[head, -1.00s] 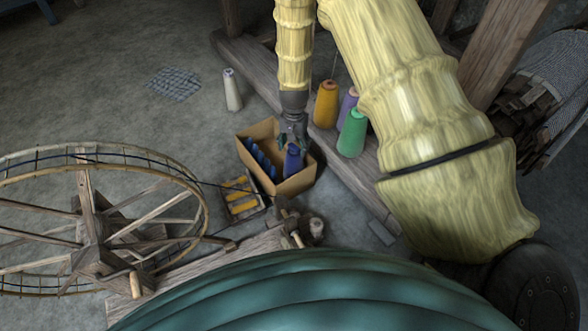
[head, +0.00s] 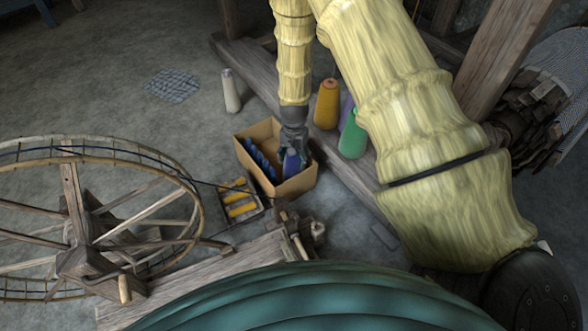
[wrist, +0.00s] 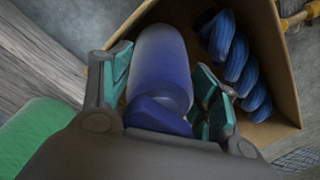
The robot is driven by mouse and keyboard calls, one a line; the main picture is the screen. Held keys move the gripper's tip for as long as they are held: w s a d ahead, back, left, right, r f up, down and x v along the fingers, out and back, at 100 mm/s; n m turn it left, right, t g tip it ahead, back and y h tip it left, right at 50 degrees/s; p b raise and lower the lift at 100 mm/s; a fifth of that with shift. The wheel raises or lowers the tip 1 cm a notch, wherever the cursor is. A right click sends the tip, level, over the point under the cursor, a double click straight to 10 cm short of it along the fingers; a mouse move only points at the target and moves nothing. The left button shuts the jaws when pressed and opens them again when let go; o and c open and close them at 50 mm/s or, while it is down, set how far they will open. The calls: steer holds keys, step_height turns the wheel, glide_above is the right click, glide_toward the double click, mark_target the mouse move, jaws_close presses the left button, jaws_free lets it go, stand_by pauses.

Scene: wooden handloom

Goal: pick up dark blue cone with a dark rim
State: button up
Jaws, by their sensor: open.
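The dark blue cone (head: 291,162) stands in a cardboard box (head: 300,186), at its right side. In the wrist view the cone (wrist: 160,65) lies between the two teal-padded fingers of my gripper (wrist: 163,85). The fingers are open, one on each side of the cone, with a gap visible on the right. I cannot tell whether the left finger touches it. In the head view my gripper (head: 294,146) is over the box at the cone's top. The cone's base and rim are not clearly visible.
Several twisted blue skeins (wrist: 236,60) lie beside the cone in the box. An orange cone (head: 327,104) and a green cone (head: 352,133) stand behind and right, a white cone (head: 231,91) behind left. A tray of yellow bobbins (head: 240,202) and a spinning wheel (head: 90,215) are left.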

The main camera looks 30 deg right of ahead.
steer(key=c, duration=1.3)
steer(key=shift+c, duration=0.2)
steer(key=shift+r, duration=0.15)
